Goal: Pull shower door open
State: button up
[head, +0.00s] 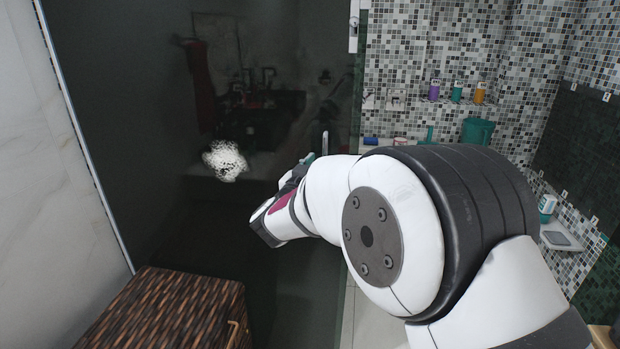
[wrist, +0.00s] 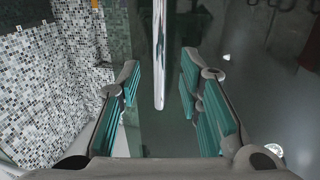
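The shower door (head: 130,110) is a dark, reflective glass panel filling the left half of the head view. It also shows in the wrist view (wrist: 235,70). Its handle (wrist: 159,60) is an upright silver bar in the wrist view, and its top shows in the head view (head: 325,142). My gripper (wrist: 160,82) is open, with teal-padded fingers. In the wrist view the handle's lower end lies between the two fingers, with a gap on each side. My arm hides most of the gripper and the lower handle in the head view.
A brown wicker basket (head: 170,312) stands at the lower left before the door. Mosaic walls (head: 400,50) are at the right, with bottles (head: 456,92) on a ledge and a teal pitcher (head: 478,131). A pale marble wall (head: 50,190) is at the left.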

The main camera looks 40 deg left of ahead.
jog(key=v, duration=0.7)
jog(key=shift+s, duration=0.1)
jog(key=w+d+r+g+y, duration=0.2)
jog(key=w+d+r+g, duration=0.1)
jog(key=w+d+r, duration=0.8)
jog(key=s+d+r+g+h, duration=0.1)
jog(key=s+d+r, duration=0.1)
jog(key=d, duration=0.8)
jog(key=s+d+r+g+h, duration=0.1)
jog(key=d+r, duration=0.1)
jog(key=d, duration=0.7)
jog(key=s+d+f+g+h, duration=0.1)
jog(key=s+d, duration=0.2)
jog(key=d, duration=0.4)
jog(key=s+d+f+m+g+h, duration=0.1)
jog(key=s+d, duration=0.3)
jog(key=d, duration=0.2)
jog(key=s+d+f+g+h, duration=0.1)
jog(key=s+d, duration=0.2)
jog(key=d, duration=0.4)
jog(key=s+d+f+m+g+h, duration=0.1)
jog(key=s+d+f+h, duration=0.1)
jog(key=s+d, duration=0.5)
jog(key=s+d+f+m+g+h, duration=0.2)
jog(key=s+d+f, duration=0.2)
jog(key=s+d, duration=0.3)
jog(key=shift+s+f+m, duration=0.2)
jog(key=shift+s+m, duration=0.1)
jog(key=shift+s, duration=0.9)
